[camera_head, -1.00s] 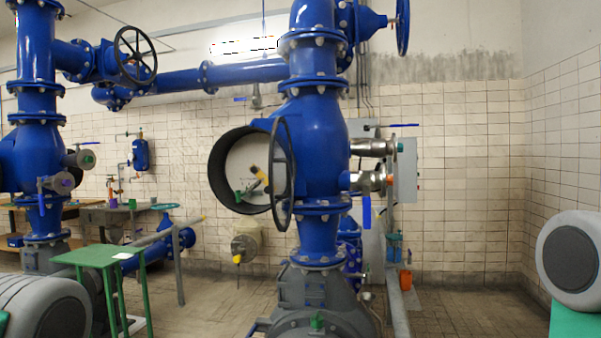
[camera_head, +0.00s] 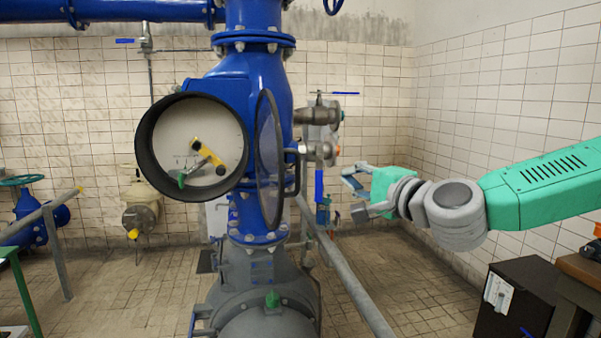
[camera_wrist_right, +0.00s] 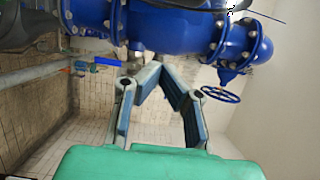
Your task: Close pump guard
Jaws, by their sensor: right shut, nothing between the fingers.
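The pump guard (camera_head: 269,158) is a round, clear disc with a dark rim. In the head view it stands swung open, nearly edge-on, at the right side of a round black housing (camera_head: 145,150). A handle (camera_head: 295,172) sticks out from its right side. Inside the housing are a pale dial face and a yellow-and-green lever (camera_head: 207,158). My right gripper (camera_head: 354,197) is shut and empty, to the right of the guard and apart from it. In the right wrist view its fingers (camera_wrist_right: 160,72) bend inward towards each other. My left gripper is out of view.
A thick blue pipe (camera_head: 257,85) stands behind the guard on a grey pump base (camera_head: 262,295). Metal valves (camera_head: 320,152) jut out right of the guard, near my gripper. A slanting grey rail (camera_head: 350,280) runs below. A black box (camera_head: 515,300) stands at lower right.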

